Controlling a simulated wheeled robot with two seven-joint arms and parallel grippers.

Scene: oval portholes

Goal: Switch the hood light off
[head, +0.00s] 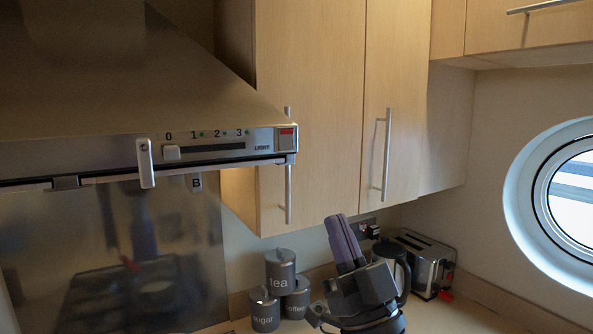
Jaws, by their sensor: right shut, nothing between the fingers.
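The metal cooker hood (110,75) fills the upper left of the head view. Its front panel has a slider marked 0 to 3 and, at the right end, a light switch (286,139) beside the word "LIGHT". The switch is a pale rocker with a red patch at its top. Whether the lamp under the hood is lit I cannot tell. My right gripper (339,219) is below and to the right of the switch, apart from it, in front of the counter. Its purple-grey fingers point up, shut and empty. My left gripper is out of view.
Tea (280,280), coffee (296,302) and sugar (264,313) canisters stand left of my right gripper. A dark kettle (397,265) and a toaster (425,265) are behind it to the right. Wooden cupboards (315,90) with long bar handles hang right of the hood.

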